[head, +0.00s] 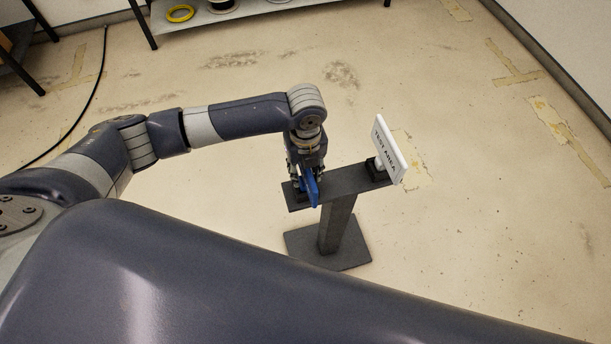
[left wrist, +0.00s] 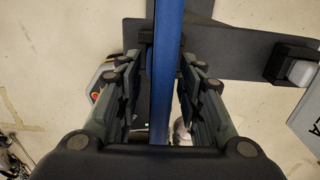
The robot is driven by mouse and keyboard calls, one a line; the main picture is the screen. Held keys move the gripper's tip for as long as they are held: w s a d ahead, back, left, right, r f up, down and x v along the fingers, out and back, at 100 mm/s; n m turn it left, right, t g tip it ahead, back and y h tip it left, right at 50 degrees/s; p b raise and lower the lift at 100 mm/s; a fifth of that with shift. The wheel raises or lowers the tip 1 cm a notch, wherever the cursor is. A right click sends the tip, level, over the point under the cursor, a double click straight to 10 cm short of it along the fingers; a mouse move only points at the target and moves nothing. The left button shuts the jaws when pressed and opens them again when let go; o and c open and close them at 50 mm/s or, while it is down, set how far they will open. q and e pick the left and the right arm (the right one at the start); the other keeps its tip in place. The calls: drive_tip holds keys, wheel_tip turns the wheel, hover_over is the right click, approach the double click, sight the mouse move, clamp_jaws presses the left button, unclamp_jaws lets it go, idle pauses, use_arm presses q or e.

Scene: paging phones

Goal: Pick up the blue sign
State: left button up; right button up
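The blue sign (head: 311,188) stands edge-on at the left end of a dark stand's top plate (head: 345,182). In the left wrist view the blue sign (left wrist: 166,70) runs as a narrow upright strip between the two fingers. My left gripper (head: 306,172) points down around the sign. In the left wrist view my left gripper (left wrist: 162,62) is open, with a finger on each side and a small gap at the left. The sign's foot is partly hidden by the gripper. My right gripper is not in view.
A white sign reading "TEST AREA" (head: 390,150) stands at the right end of the same plate. The stand has a post and a flat base (head: 345,258) on the floor. A shelf (head: 245,8) with a yellow ring stands at the back. Floor around the stand is clear.

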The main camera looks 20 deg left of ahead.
use_arm(q)
clamp_jaws()
idle(0.5)
